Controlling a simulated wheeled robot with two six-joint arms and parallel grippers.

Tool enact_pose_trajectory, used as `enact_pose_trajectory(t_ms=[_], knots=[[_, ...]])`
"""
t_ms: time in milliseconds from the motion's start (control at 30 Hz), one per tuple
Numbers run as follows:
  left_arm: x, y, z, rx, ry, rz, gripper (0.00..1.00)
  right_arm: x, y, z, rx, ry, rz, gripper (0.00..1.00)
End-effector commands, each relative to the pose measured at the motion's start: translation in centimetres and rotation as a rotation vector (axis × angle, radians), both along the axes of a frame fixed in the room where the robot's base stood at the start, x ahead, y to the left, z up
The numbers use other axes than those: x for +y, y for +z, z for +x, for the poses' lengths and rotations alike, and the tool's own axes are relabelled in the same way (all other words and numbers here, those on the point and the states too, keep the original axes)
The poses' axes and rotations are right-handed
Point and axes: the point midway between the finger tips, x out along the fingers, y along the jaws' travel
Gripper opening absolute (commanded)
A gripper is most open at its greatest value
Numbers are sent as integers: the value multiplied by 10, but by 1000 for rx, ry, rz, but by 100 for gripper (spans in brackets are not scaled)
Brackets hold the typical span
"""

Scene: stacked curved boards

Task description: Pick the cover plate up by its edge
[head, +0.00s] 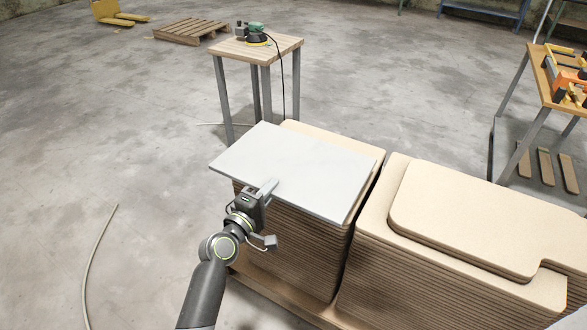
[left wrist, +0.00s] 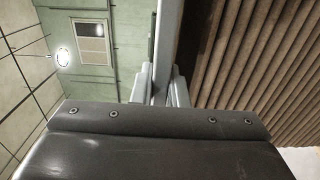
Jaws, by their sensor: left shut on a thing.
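The cover plate (head: 300,168) is a flat light-grey rectangle over the left stack of curved boards (head: 295,245). Its left part juts out past the stack, and a strip of the top board shows behind its far edge. I cannot tell whether it rests fully on the stack or is slightly raised. My left gripper (head: 268,187) is shut on the plate's near left edge. In the left wrist view the plate (left wrist: 166,38) shows edge-on between the two fingers of the left gripper (left wrist: 161,85), with the board stack (left wrist: 250,60) to its right. My right gripper is not in view.
A second board stack (head: 450,265) stands close on the right, across a narrow gap. A small table (head: 285,43) with a green sander (head: 255,33) stands behind. A workbench (head: 546,80) with clamps is at right. A cable (head: 98,250) lies on the open floor at left.

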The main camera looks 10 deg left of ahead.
Motion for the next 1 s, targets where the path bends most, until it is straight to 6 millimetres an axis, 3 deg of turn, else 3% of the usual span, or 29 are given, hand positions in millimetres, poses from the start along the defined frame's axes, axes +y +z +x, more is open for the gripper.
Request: enact_pose_trajectory(t_ms=[500, 1000], knots=[[0, 30, 0, -6, 1, -2, 0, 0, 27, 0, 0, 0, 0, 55], [0, 31, 0, -6, 1, -2, 0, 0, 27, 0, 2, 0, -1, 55]])
